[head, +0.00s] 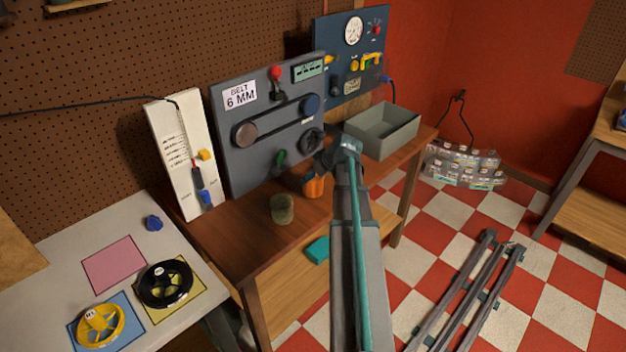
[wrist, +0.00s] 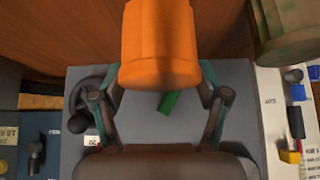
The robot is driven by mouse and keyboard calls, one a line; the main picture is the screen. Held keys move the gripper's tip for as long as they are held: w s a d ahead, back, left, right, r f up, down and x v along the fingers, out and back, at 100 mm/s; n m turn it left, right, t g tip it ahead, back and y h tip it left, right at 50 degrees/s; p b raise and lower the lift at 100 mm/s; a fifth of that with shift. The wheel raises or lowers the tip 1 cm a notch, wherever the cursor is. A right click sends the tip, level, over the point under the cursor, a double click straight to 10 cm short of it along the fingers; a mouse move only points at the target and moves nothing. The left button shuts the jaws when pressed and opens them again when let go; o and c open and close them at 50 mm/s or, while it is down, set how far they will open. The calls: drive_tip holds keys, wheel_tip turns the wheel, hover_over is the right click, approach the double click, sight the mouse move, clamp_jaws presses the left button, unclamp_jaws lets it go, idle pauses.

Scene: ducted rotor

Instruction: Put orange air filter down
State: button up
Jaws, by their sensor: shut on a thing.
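The orange air filter (head: 314,187) is a ribbed orange cylinder at the end of my arm, over the front part of the brown wooden bench. My gripper (wrist: 160,95) is shut on the orange air filter (wrist: 160,45), with a finger on each side of it in the wrist view. In the head view my gripper (head: 322,168) is partly hidden by my own arm. I cannot tell whether the filter touches the bench top.
An olive-green cylinder (head: 282,209) stands on the wooden bench (head: 240,225) left of the orange filter. The grey belt panel (head: 240,130) stands behind. A grey bin (head: 384,130) is to the right. A white table (head: 60,245) at left holds yellow (head: 100,325) and black (head: 166,284) rotors.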

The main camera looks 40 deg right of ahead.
drive_tip(key=shift+f+p, duration=0.5)
drive_tip(key=shift+f, duration=0.65)
drive_tip(key=shift+f, duration=0.1)
drive_tip(key=o, duration=1.8)
drive_tip(key=shift+c, duration=0.2)
drive_tip(key=shift+r, duration=0.2)
drive_tip(key=b+v, duration=0.3)
drive_tip(key=v, duration=0.9)
